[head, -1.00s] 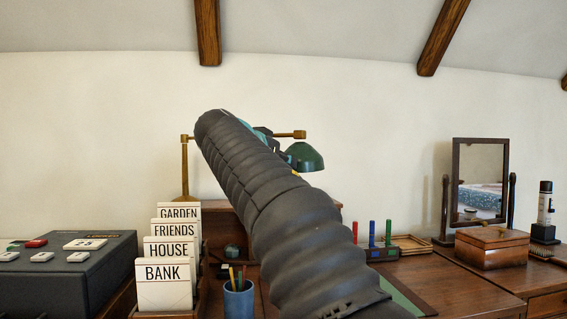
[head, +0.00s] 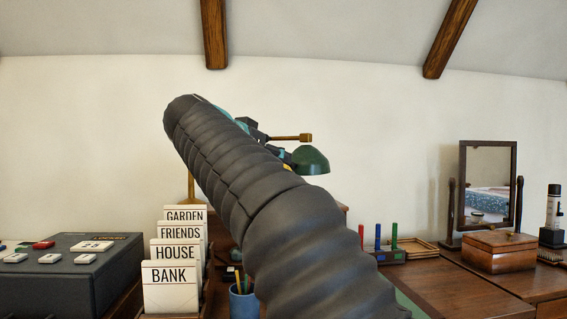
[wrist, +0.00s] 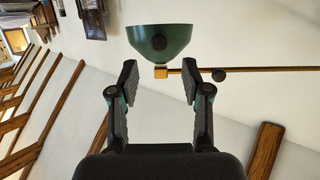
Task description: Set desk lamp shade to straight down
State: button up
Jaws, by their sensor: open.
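The desk lamp has a dark green dome shade (head: 311,160) with its open side facing roughly downward in the head view. A brass arm (head: 292,138) ends above the shade, and the brass post (head: 191,186) is mostly hidden behind my arm. In the wrist view, which is upside down, the shade (wrist: 160,42) sits just beyond my gripper (wrist: 160,73). My gripper's fingers are open, spread to either side of the shade's crown and the brass arm (wrist: 255,69). I cannot tell whether a finger touches the shade. In the head view my arm hides most of the gripper.
Labelled card dividers (head: 171,275) and a blue pencil cup (head: 243,300) stand in front of the lamp. A dark grey box (head: 72,273) is at left. A marker stand (head: 385,255), a wooden box (head: 500,250) and a mirror (head: 488,185) stand at right.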

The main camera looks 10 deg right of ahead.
jog(key=shift+v, duration=2.4)
